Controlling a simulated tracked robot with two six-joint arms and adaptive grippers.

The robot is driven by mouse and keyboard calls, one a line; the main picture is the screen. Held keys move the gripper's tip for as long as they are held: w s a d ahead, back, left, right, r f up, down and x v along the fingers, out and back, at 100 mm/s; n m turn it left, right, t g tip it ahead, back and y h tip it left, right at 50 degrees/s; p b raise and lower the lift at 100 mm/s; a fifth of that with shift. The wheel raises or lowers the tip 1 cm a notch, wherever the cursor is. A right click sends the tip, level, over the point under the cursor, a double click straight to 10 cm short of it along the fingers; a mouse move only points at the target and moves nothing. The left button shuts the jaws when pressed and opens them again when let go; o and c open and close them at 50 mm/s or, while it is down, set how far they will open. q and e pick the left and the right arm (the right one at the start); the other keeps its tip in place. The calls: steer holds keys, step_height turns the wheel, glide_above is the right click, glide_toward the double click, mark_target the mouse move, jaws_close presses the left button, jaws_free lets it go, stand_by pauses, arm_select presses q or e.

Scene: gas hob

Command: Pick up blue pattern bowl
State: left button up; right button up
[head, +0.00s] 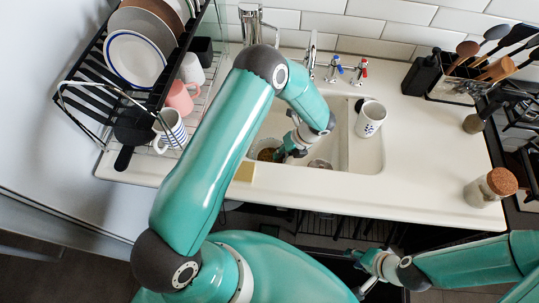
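A round pale-rimmed object (264,154) with a dark brownish inside lies in the left sink basin. It may be the bowl, but it is small and partly hidden, and I cannot make out a blue pattern. My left gripper (283,153) reaches down into the sink at this object's right side. Its fingers are dark and small, and I cannot tell whether they are open or touching it. My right gripper (362,268) is low in front of the counter, far from the sink, and its fingers are unclear.
A white patterned mug (369,121) stands on the sink's right side. A dish rack (110,85) with plates and mugs is at the left. Taps rise behind the sink. A cork-lidded jar (489,187) and utensils are at the right. The counter's right middle is clear.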

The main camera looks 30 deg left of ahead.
arm_select(q)
jaws_close()
stand_by(0.5)
steer(key=shift+r+b, duration=0.3)
steer(key=shift+r, duration=0.2)
steer(key=w+d, duration=0.1)
steer(key=d, duration=0.1)
steer(key=w+d+b, duration=0.1)
steer(key=d, duration=0.2)
steer(key=w+d+b, duration=0.1)
steer(key=w+d, duration=0.1)
steer(key=shift+d+r, duration=0.15)
steer(key=shift+r, duration=0.05)
step_height(320, 180, up, 13)
steer(key=shift+s+a+r+b+x, duration=0.2)
steer(key=shift+a+b+x, duration=0.2)
steer(key=shift+b+x, duration=1.4)
steer(key=shift+s+a+r+b+x, duration=0.3)
steer(key=shift+b+x, duration=0.55)
steer(key=shift+x, duration=1.85)
steer(key=shift+s+a+r+b+x, duration=0.1)
steer(key=shift+a+b+x, duration=0.35)
steer(key=shift+b+x, duration=1.35)
steer(key=shift+a+f+p, duration=0.15)
steer(key=shift+f+p, duration=0.2)
steer(key=shift+p, duration=0.15)
